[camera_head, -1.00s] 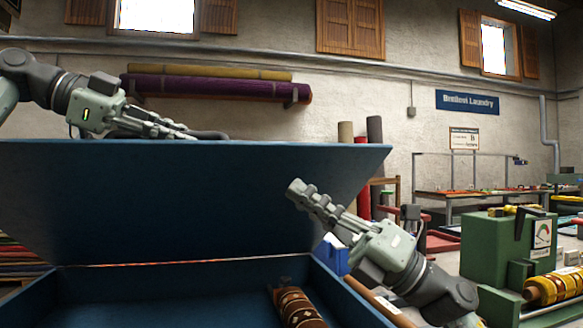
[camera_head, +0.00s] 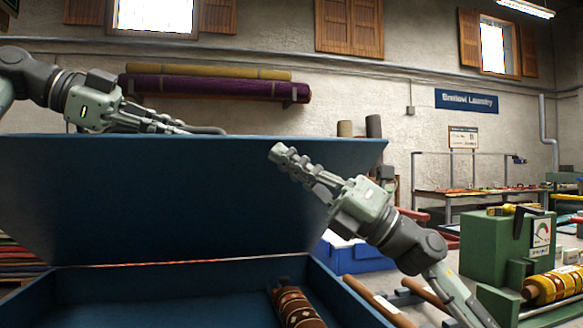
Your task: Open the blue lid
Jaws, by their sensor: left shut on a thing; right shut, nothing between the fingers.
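The blue lid (camera_head: 150,200) stands raised and tilted up behind the blue bin (camera_head: 130,290), whose inside shows. My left gripper (camera_head: 205,130) is at the lid's top edge on the left half, shut; the lid hides the lower side of its fingers, and what they close on is not clearly seen. My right gripper (camera_head: 278,152) is shut and empty. It points up and left in front of the lid's right part, near its upper right corner. I cannot tell whether it touches the lid.
A rolled patterned rug (camera_head: 297,308) lies in the bin. To the right stand a green machine (camera_head: 500,245) with a yellow patterned roll (camera_head: 553,287), and a blue crate (camera_head: 355,258). Rolled rugs (camera_head: 215,88) hang on the back wall above the lid.

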